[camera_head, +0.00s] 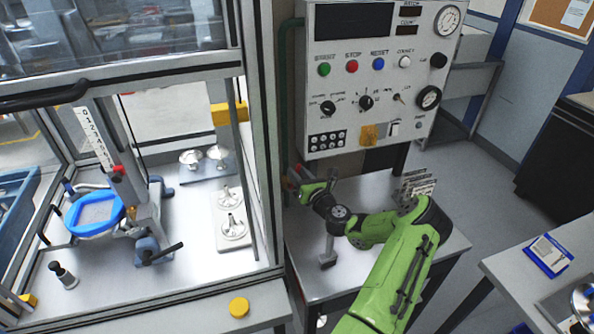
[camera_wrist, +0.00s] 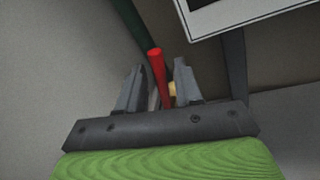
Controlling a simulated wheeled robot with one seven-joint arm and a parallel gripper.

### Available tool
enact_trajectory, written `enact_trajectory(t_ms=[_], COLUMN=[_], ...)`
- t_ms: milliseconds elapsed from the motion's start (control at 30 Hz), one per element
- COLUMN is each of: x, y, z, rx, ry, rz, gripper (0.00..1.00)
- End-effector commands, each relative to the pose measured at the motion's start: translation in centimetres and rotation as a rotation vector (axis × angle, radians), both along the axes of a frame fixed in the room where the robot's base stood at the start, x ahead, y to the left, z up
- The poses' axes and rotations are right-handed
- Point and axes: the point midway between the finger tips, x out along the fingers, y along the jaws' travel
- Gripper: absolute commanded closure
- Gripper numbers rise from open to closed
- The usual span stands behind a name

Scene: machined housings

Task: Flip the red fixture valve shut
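The red valve handle (camera_wrist: 157,68) is a slim red lever with a rounded top, standing slightly tilted in the wrist view. My gripper (camera_wrist: 159,66) is open, with one grey finger on each side of the lever and visible space around it. I cannot tell how deep the lever sits between the fingers. A small brassy piece (camera_wrist: 172,90) shows beside the lever, near the right finger. In the head view my gripper (camera_head: 298,181) is beside the enclosure's right post, below the control panel; a little red shows there, and the valve body is mostly hidden.
A dark green pipe (camera_head: 288,90) runs down left of the control panel (camera_head: 335,80); the panel's lower edge is above my gripper. The glass-walled enclosure post (camera_head: 262,130) stands close on the left. A grey table (camera_head: 315,270) lies below my arm, with a dark-topped upright part (camera_head: 328,255) on it.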

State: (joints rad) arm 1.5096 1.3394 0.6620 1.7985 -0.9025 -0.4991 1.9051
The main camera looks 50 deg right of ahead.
Motion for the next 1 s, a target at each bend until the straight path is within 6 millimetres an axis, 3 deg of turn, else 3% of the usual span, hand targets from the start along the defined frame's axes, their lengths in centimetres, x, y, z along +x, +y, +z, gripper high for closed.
enact_trajectory(t_ms=[100, 367, 600, 867, 1000], x=[1.05, 1.21, 1.19, 1.18, 0.81], y=[-0.31, -0.38, -0.37, -0.37, -1.05], z=[0.00, -0.10, -0.09, -0.09, -0.30], rx=[0.000, 0.001, 0.000, 0.001, 0.091], ry=[0.000, 0.001, 0.001, 0.001, -0.048], rz=[0.000, -0.001, -0.001, 0.000, -0.003], gripper=[0.65, 0.65, 1.00, 1.00, 1.00])
